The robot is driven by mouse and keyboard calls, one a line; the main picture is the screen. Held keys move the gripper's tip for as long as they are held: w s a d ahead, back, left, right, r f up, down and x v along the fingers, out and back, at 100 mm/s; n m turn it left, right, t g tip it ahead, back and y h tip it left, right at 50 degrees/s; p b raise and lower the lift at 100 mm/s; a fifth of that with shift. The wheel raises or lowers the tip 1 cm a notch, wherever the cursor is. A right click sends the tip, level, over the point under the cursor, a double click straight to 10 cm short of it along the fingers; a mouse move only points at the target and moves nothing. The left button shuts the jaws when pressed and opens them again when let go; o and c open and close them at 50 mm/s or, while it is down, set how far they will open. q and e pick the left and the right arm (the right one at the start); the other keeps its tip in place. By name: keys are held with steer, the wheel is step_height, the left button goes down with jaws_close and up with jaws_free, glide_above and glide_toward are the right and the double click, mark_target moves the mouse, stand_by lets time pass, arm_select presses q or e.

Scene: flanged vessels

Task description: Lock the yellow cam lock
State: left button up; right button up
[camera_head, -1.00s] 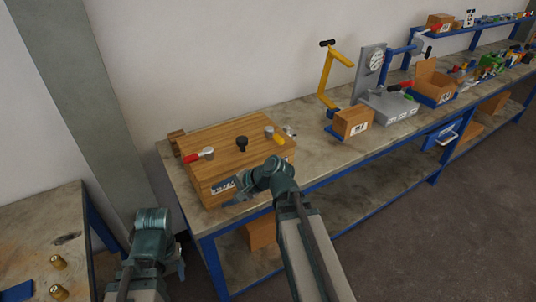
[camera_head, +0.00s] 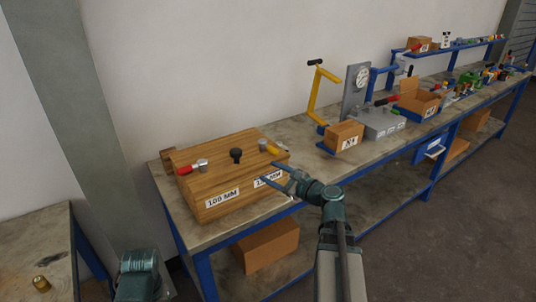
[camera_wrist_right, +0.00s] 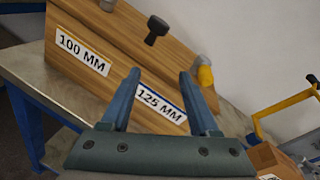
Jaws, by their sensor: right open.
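The yellow cam lock (camera_head: 273,150) sits on top of a wooden box (camera_head: 215,180), near its right end. Its yellow lever points right and toward the front edge, beside a grey metal post. It also shows in the right wrist view (camera_wrist_right: 205,76), right of the fingers. My right gripper (camera_head: 272,172) is open and empty. Its fingers reach toward the box's front face by the 125 MM label, below and apart from the cam lock. In the right wrist view the spread fingers (camera_wrist_right: 160,75) show against that label. My left gripper is out of view; only part of my left arm shows.
A red-handled cam lock (camera_head: 187,169) and a black knob (camera_head: 236,155) share the box top. A yellow-framed stand (camera_head: 316,95), a small carton (camera_head: 344,135) and a grey gauge device (camera_head: 380,121) stand farther right on the workbench. A carton lies beneath the bench.

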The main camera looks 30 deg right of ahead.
mark_target(268, 148)
steer(key=s+d+r+m+t+h+b, duration=0.1)
steer(key=s+d+m+t+h, duration=0.2)
steer(key=d, duration=0.4)
steer(key=shift+m+g+y, duration=0.3)
steer(key=shift+m+g, duration=0.3)
steer(key=w, duration=0.5)
steer(key=w+a, duration=0.1)
steer(key=w, duration=0.9)
steer(key=shift+a, duration=0.4)
jaws_close()
